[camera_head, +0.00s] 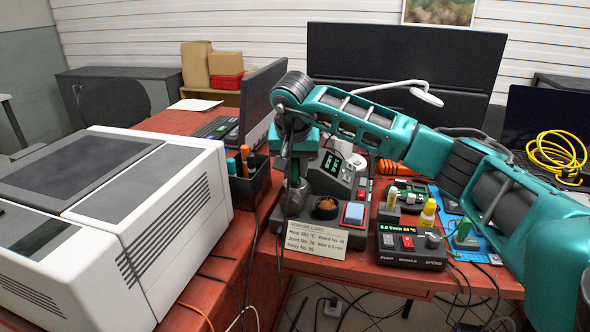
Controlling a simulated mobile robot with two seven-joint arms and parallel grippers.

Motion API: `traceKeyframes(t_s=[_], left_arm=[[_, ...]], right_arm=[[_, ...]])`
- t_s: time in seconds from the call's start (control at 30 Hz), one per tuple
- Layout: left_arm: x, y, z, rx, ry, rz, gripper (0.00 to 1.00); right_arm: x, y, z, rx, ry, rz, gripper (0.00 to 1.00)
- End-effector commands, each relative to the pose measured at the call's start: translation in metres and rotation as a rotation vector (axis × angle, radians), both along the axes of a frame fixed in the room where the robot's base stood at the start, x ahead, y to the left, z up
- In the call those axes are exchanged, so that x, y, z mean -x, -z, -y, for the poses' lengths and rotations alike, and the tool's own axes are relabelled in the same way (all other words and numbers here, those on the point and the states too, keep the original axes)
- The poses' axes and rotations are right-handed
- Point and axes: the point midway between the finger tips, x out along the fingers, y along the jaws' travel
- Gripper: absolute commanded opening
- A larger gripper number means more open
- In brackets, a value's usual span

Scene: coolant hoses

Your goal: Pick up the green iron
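My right arm reaches across from the right, and its gripper (294,172) points down at the left end of the soldering station (336,180). A dark green upright piece, possibly the green iron's handle, shows at the gripper, above a grey metal holder (296,197). The gripper covers most of it. I cannot tell whether the fingers touch it or are closed around it. The station has a green-lit display, a brass-coloured tip cleaner (326,207) and a blue sponge (353,214). My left gripper is not in view.
A pen cup (248,182) with orange-handled tools stands close left of the gripper, beside a large white printer (120,220). A card (315,237) leans at the station's front.

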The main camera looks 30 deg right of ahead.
Motion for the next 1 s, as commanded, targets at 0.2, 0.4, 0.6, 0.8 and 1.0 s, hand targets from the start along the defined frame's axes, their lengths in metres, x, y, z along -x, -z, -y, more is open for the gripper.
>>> traceKeyframes(t_s=[0.2, 0.4, 0.6, 0.8, 1.0], left_arm=[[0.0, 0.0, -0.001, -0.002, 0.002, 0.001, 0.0], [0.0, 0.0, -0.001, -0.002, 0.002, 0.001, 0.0], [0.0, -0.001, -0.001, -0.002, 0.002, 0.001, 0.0], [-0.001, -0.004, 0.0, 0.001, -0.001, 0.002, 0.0], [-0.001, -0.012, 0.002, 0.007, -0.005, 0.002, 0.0]], right_arm=[[0.0, 0.0, 0.0, 0.0, 0.0, 0.0, 0.06], [0.0, 0.0, 0.0, 0.001, 0.0, 0.001, 0.0], [0.0, -0.002, 0.0, 0.0, 0.001, 0.001, 0.0], [0.0, -0.018, 0.0, 0.001, 0.001, 0.003, 0.0], [-0.001, -0.055, 0.0, 0.0, 0.001, 0.006, 0.0]])
